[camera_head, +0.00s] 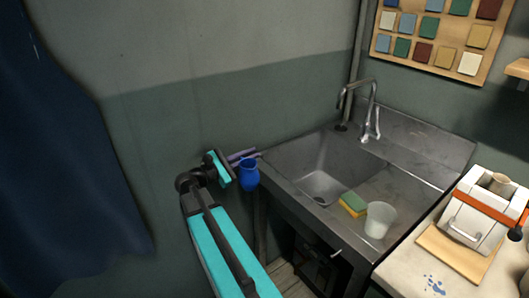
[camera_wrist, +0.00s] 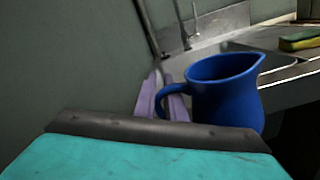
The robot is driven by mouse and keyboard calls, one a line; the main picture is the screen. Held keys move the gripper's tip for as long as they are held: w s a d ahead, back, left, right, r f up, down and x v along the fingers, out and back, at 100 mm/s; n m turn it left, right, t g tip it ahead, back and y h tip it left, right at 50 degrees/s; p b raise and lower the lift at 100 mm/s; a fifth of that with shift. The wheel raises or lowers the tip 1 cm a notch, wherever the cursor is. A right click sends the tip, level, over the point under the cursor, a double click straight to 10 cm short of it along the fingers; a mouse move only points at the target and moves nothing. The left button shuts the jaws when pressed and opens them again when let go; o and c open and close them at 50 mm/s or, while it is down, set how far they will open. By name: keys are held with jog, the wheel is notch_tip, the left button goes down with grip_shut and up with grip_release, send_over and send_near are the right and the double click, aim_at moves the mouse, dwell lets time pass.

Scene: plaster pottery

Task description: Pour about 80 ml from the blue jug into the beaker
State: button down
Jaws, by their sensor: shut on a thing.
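The blue jug (camera_head: 249,174) is held in the air just left of the sink's front left corner in the head view. It is upright. In the wrist view the jug (camera_wrist: 226,95) shows its open mouth, with its spout to the right and its handle on the left. My gripper (camera_head: 243,157) has purple fingers and is shut on the jug at its handle side; the wrist view shows the fingers (camera_wrist: 162,97) at the handle. The jug's contents are not visible. The translucent whitish beaker (camera_head: 380,220) stands upright on the sink's drainboard, to the right of the jug and apart from it.
A yellow and green sponge (camera_head: 353,204) lies left of the beaker. The metal sink (camera_head: 318,160) has a tall tap (camera_head: 371,110) at its back. A white box with an orange strap (camera_head: 485,212) stands on the right counter. A blue curtain (camera_head: 65,170) hangs left.

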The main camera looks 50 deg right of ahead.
jog(key=w+a+f+n+t+y, duration=0.1)
jog(key=w+a+f+n+t, duration=0.1)
jog(key=a, duration=1.2)
jog(key=w+a+f+n+t+y, duration=0.1)
jog(key=w+a+n+t, duration=0.3)
jog(key=a, duration=1)
jog(key=w+a+f+n+t+y, duration=0.2)
jog(key=a+t, duration=0.6)
jog(key=a, duration=0.7)
jog(key=shift+w+f+n, duration=0.7)
jog(key=shift+w+f, duration=0.3)
jog(key=shift+w, duration=0.15)
jog(key=shift+d, duration=0.2)
